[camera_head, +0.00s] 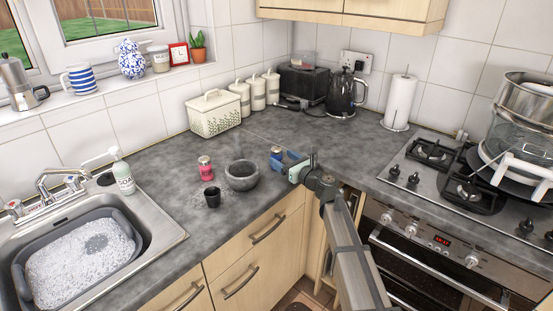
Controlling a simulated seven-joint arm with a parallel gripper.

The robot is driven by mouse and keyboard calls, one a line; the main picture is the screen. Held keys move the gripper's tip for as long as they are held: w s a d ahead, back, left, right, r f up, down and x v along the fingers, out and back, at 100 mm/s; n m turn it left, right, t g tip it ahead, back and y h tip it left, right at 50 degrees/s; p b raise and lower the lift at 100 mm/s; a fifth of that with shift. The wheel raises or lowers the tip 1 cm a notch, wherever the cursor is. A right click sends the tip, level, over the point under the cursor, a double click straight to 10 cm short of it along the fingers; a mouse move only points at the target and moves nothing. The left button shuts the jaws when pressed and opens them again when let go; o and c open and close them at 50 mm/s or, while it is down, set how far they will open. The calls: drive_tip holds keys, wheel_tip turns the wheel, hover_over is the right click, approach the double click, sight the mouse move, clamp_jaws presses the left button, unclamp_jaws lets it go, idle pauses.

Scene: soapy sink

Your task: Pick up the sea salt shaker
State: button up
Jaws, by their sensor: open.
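The mortar (241,175) and a small black cup (212,197) stand left of my gripper. A patterned bread bin (213,113), canisters, toaster and kettle (345,94) line the back. The hob (399,178) is on the right, the sink (166,238) on the left.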

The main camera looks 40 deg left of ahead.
sight(280, 157)
drive_tip(key=a, duration=0.4)
drive_tip(key=shift+w, duration=0.3)
drive_tip(key=shift+c, duration=0.3)
drive_tip(key=c, duration=1.1)
